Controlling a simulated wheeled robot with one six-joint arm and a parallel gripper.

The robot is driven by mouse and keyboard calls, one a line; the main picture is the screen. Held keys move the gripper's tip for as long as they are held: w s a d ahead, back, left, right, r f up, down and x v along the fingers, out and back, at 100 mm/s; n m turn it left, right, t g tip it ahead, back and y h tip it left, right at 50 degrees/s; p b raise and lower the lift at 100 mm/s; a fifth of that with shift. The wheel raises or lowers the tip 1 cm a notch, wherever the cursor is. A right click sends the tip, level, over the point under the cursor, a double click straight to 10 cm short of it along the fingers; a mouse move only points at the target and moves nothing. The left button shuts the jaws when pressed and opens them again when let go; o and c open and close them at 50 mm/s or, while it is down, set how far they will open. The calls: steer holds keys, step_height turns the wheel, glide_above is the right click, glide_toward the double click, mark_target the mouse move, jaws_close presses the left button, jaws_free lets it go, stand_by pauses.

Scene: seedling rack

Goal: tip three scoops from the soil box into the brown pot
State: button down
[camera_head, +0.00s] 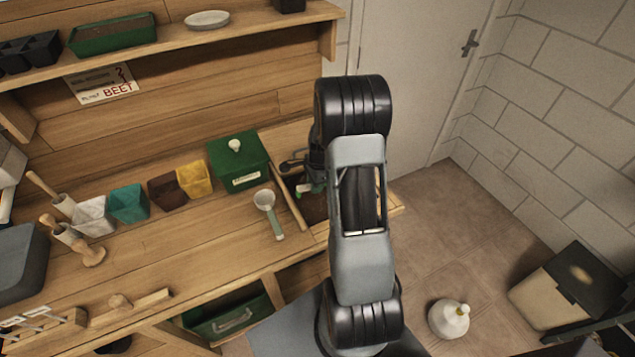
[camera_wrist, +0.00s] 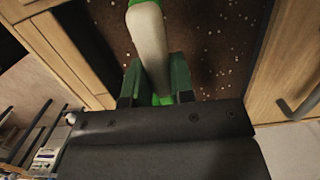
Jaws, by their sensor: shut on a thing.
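The brown pot (camera_head: 166,192) stands upright on the bench between a teal pot and a yellow pot; its inside is too small to judge. The soil box (camera_head: 291,207) is at the bench's right end, partly hidden by my arm. In the wrist view dark soil (camera_wrist: 215,45) with pale specks lies between the box's wooden walls (camera_wrist: 262,60). My gripper (camera_wrist: 157,88), with green fingers, is shut on a green and cream tool handle (camera_wrist: 148,42) over the soil. The tool's working end is out of view, so I cannot tell whether it touches or carries soil.
A grey-bowled scoop (camera_head: 266,205) lies on the bench left of the soil box. A green lidded box (camera_head: 239,162) stands behind it. The yellow pot (camera_head: 194,180) and teal pot (camera_head: 129,204) flank the brown one. A shelf (camera_head: 190,42) runs above.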

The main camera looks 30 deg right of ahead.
steer(key=shift+h, duration=0.9)
steer(key=shift+w+a+r+p, duration=0.1)
steer(key=shift+a+r+p, duration=0.2)
steer(key=shift+r+p, duration=0.4)
steer(key=shift+w+a+r+p, duration=0.1)
steer(key=shift+a+r+p, duration=0.35)
steer(key=shift+r, duration=0.5)
steer(key=shift+a+r+p, duration=0.2)
steer(key=shift+r+p, duration=0.45)
steer(key=shift+r, duration=0.15)
steer(key=c, duration=1.6)
jaws_free()
jaws_close()
